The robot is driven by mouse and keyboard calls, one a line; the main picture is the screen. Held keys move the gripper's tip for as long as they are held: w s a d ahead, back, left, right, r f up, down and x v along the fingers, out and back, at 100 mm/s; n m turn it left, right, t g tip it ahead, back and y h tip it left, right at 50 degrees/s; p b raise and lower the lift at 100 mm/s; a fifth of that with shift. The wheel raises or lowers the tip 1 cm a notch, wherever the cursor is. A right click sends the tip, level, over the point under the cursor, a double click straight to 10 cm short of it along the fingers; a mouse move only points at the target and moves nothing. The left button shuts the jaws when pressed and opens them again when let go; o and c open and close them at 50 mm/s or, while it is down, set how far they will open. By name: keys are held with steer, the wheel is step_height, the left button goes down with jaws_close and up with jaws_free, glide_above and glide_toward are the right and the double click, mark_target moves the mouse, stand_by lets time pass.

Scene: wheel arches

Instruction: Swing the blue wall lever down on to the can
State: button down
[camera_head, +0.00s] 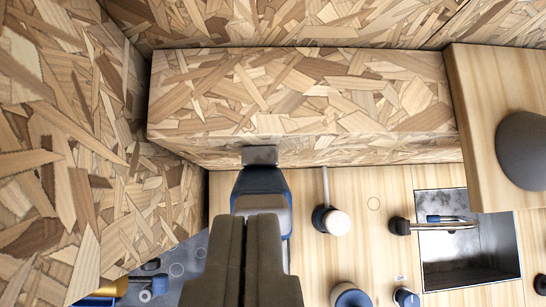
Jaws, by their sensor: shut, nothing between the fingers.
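A dark blue part (262,180), which looks like the blue wall lever, hangs from a grey metal bracket (260,155) on the chipboard box. A pale grey block shows below the blue part, partly behind my gripper. My gripper (246,222) is shut and empty, with its dark fingers side by side. Its fingertips overlap the lower end of the blue part in the picture; I cannot tell whether they touch it. I cannot make out the can; my fingers hide the area below the blue part.
A chipboard box (300,95) runs across the top, with a chipboard wall (50,150) at left. The wooden surface holds a round pale-topped knob (337,222), a blue-rimmed round item (350,296) and a sink (465,260) with a tap. A wooden panel (470,120) juts out at right.

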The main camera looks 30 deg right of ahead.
steer(key=x, duration=0.3)
steer(key=s+x, duration=0.1)
steer(key=x, duration=0.2)
steer(key=f+x, duration=0.1)
steer(key=x, duration=0.2)
steer(key=shift+s+a, duration=0.2)
steer(key=shift+s, duration=0.05)
steer(key=shift+s+a+f, duration=0.1)
steer(key=shift+s+f, duration=0.15)
steer(key=shift+s, duration=0.2)
steer(key=shift+s+a+f, duration=0.15)
steer(key=shift+s+f, duration=0.05)
steer(key=shift+s, duration=0.25)
steer(key=shift+s, duration=0.15)
